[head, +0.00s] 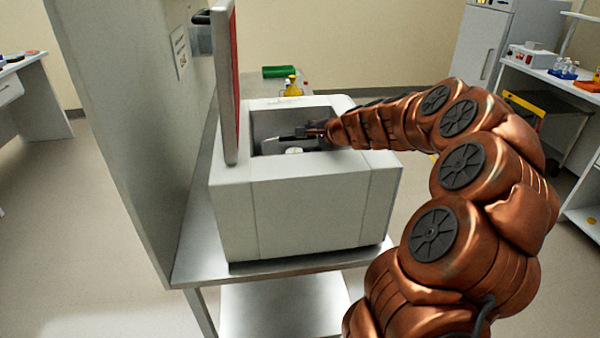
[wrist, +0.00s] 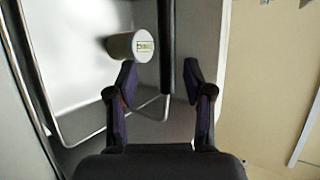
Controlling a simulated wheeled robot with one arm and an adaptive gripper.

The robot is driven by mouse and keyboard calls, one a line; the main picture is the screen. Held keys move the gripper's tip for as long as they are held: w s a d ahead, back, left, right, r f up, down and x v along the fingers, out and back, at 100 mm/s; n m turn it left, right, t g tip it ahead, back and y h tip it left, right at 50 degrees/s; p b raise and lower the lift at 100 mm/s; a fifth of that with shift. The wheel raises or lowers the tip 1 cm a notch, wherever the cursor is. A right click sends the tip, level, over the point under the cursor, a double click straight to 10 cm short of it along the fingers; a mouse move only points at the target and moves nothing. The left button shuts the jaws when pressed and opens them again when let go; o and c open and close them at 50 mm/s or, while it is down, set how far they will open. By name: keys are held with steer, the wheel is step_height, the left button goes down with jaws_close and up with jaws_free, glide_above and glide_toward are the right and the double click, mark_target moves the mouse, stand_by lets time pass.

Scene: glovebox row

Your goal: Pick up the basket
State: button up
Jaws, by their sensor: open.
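The basket (wrist: 83,140) shows in the wrist view as a thin bright metal wire rim with a dark bar-like handle (wrist: 165,35). It sits inside the open basin of a white benchtop machine (head: 305,210); in the head view most of it is hidden by the front wall and my gripper. My gripper (wrist: 160,78) is open, with one finger on each side of the dark handle. In the head view my gripper (head: 303,134) reaches into the basin from the right. Contact with the handle cannot be told.
The machine's raised lid (head: 230,85) stands upright at the left of the basin, near a tall grey panel (head: 130,130). The machine is on a metal table (head: 190,262). A yellow bottle (head: 291,88) and a green object (head: 281,72) are behind it. A shelf (head: 545,77) stands right.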

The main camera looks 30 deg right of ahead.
steer(key=shift+r+p+x, duration=0.15)
steer(key=shift+p+x, duration=0.15)
steer(key=shift+x, duration=0.95)
steer(key=shift+r+p+x, duration=0.15)
steer(key=shift+p+x, duration=0.1)
steer(key=shift+x, duration=1.05)
steer(key=shift+w+d, duration=0.1)
steer(key=shift+w, duration=0.05)
steer(key=shift+c, duration=0.2)
jaws_close()
